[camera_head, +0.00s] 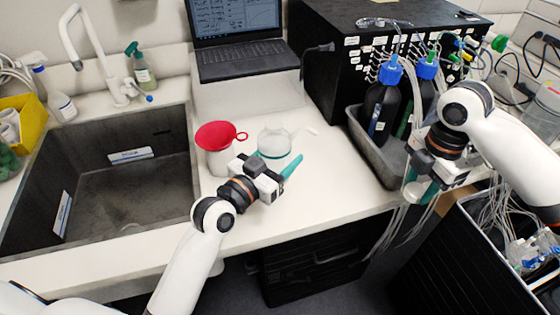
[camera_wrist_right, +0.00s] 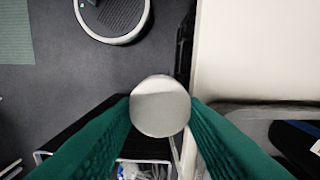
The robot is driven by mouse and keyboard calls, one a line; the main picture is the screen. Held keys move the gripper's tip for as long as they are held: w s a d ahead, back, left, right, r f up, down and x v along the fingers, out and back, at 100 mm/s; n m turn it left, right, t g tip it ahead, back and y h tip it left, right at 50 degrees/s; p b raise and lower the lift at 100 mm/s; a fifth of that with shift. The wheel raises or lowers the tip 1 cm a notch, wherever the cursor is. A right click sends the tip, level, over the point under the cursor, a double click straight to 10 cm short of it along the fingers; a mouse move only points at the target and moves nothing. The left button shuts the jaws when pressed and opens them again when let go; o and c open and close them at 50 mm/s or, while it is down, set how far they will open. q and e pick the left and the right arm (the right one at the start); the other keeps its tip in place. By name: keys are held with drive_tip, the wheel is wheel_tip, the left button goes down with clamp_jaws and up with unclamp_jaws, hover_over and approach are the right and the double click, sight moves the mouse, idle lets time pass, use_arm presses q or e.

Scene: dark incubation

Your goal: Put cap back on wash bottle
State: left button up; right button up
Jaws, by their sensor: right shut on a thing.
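My right gripper (camera_head: 417,190) is shut on a pale round piece (camera_head: 416,191), which looks like a cap. In the right wrist view this piece (camera_wrist_right: 160,106) is a smooth grey-white disc between the two green fingers. It is held in the air in front of the counter edge. A white bottle (camera_head: 217,162) stands on the counter with a red funnel (camera_head: 220,135) in its top.
The sink (camera_head: 120,195) is at left, a laptop (camera_head: 240,45) behind. A grey tray (camera_head: 375,150) with dark blue-capped bottles (camera_head: 382,105) stands near my right arm. A bin with tubing (camera_head: 535,250) is at lower right. The middle of the counter (camera_head: 335,185) is clear.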

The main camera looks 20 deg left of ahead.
use_arm(q)
drive_tip(key=shift+r, duration=0.1)
drive_tip(key=o, duration=0.5)
drive_tip(key=c, duration=0.7)
